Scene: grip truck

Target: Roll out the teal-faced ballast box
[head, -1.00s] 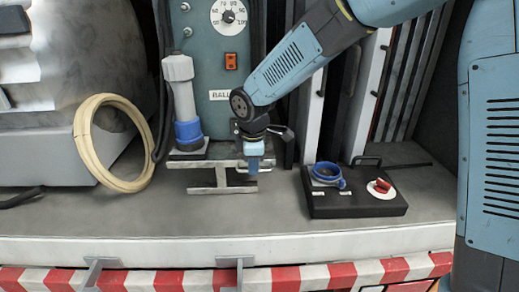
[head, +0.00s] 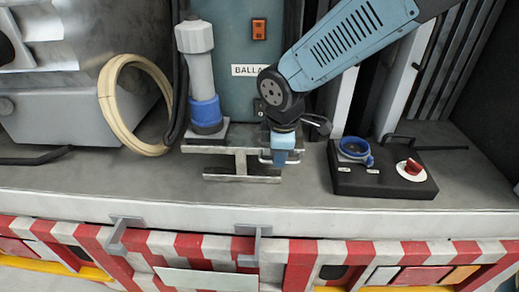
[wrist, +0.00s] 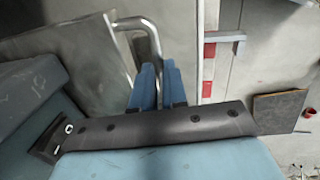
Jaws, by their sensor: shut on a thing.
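The teal-faced ballast box (head: 232,38) stands upright on the truck deck, with a cut-off "BALLA" label and an orange switch on its face. A pale metal frame (head: 241,179) sticks out low in front of it. My gripper (head: 283,158) points down at the box's lower right front, shut on the metal pull handle (head: 264,158). In the wrist view my gripper's blue fingers (wrist: 158,86) close around the bent metal bar of the handle (wrist: 152,36). The box's top is out of view, and my gripper partly hides the handle.
A grey and blue plug (head: 203,75) stands left of the box's front, with a coiled cream hose (head: 113,105) beyond it. A black control box (head: 383,184) with a red knob sits right. The deck's white front edge (head: 180,205) has brackets and striped panels below.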

